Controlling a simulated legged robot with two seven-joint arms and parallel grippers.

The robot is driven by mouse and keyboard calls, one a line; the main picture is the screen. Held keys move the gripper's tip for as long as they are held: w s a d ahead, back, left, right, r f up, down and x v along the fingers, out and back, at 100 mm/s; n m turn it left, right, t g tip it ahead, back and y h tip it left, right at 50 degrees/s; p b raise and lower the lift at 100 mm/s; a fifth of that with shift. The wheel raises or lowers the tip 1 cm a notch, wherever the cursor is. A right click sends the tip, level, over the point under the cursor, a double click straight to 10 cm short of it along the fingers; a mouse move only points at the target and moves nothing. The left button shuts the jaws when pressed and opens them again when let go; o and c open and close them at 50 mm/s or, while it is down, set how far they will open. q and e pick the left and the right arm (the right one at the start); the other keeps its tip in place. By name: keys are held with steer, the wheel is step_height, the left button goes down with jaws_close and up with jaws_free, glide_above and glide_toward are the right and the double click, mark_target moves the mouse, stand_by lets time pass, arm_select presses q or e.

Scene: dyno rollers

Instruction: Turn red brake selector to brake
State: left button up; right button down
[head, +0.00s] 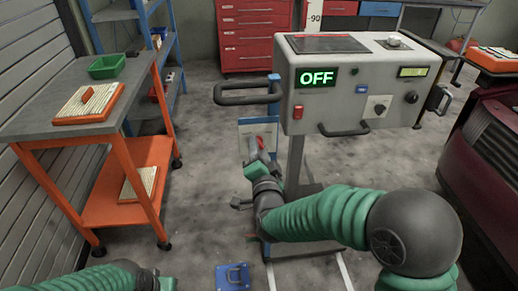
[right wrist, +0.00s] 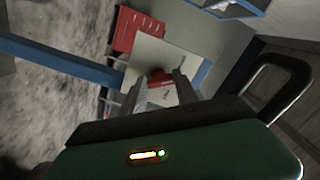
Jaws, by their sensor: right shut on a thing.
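The red brake selector (head: 260,143) is a small red handle on a pale panel (head: 246,133) low on the front of the grey console's stand. My right gripper (head: 256,158) reaches it from below and is shut on it. In the right wrist view, the fingers of my right gripper (right wrist: 160,82) stand on both sides of the red selector (right wrist: 161,96), which they partly hide. The selector's exact angle and the panel markings cannot be read. Of my left gripper, only a green part (head: 166,284) shows at the bottom edge; its fingers are out of sight.
The grey console (head: 340,107) above has a green OFF display (head: 316,77) and a black handle (head: 247,93) projecting left. An orange bench (head: 60,130) stands left. A blue plate (head: 232,277) lies on the floor. A dark red vehicle (head: 490,150) is at right.

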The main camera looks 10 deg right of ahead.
steer(key=shift+s+a+f+n, duration=0.15)
steer(key=shift+f+n, duration=0.3)
steer(key=shift+n, duration=0.55)
steer(key=c, duration=1.2)
jaws_free()
steer(key=shift+o, duration=1.4)
steer(key=shift+r, duration=0.15)
steer(key=shift+r, duration=0.1)
steer(key=s+p, duration=0.2)
steer(key=s, duration=0.9)
steer(key=shift+s, duration=0.35)
